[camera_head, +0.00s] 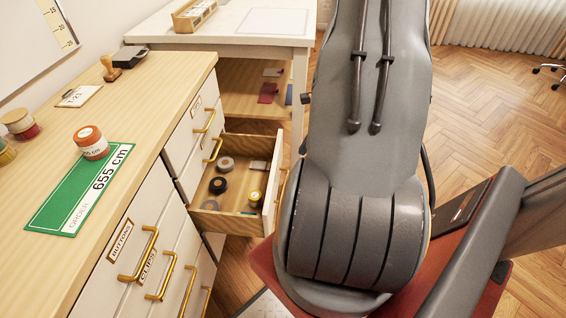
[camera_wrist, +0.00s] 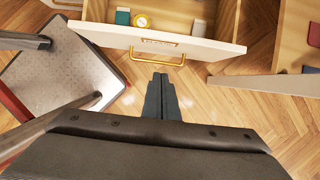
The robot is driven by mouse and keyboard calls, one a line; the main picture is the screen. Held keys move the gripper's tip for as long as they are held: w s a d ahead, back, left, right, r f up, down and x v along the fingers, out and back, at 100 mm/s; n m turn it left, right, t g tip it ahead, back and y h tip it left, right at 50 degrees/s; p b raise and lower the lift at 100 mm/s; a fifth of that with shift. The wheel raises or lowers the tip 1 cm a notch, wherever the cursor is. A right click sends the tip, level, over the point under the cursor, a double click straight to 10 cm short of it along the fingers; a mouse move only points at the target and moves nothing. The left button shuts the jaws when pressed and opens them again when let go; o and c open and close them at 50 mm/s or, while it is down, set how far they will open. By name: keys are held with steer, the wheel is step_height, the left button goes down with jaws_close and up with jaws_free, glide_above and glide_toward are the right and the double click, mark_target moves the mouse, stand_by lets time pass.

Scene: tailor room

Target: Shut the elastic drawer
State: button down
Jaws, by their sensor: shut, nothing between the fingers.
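One drawer (camera_head: 238,176) of the pale wooden cabinet stands pulled out in the head view. It holds grey and black rolls and a yellow one. Its white front (camera_wrist: 205,46) crosses the top of the wrist view, with a gold handle (camera_wrist: 158,60) and a small label too blurred to read. I cannot confirm that it is the elastic drawer. My gripper (camera_wrist: 162,76) is shut and empty, its tips pointing at the front just below the handle in the picture. I cannot tell whether they touch. My arm hides the gripper in the head view.
The cabinet top (camera_head: 120,105) carries a green order card (camera_head: 80,188), spools and a stamp (camera_head: 109,68). Drawers labelled buttons and clips are closed. A white table (camera_head: 225,35) with a lower shelf stands behind. Bare parquet floor (camera_head: 490,100) lies to the right.

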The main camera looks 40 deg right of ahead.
steer(key=w+a+f, duration=0.4)
steer(key=w+f, duration=0.1)
steer(key=f, duration=0.2)
steer(key=shift+w+a+f, duration=0.2)
steer(key=shift+a+f, duration=0.15)
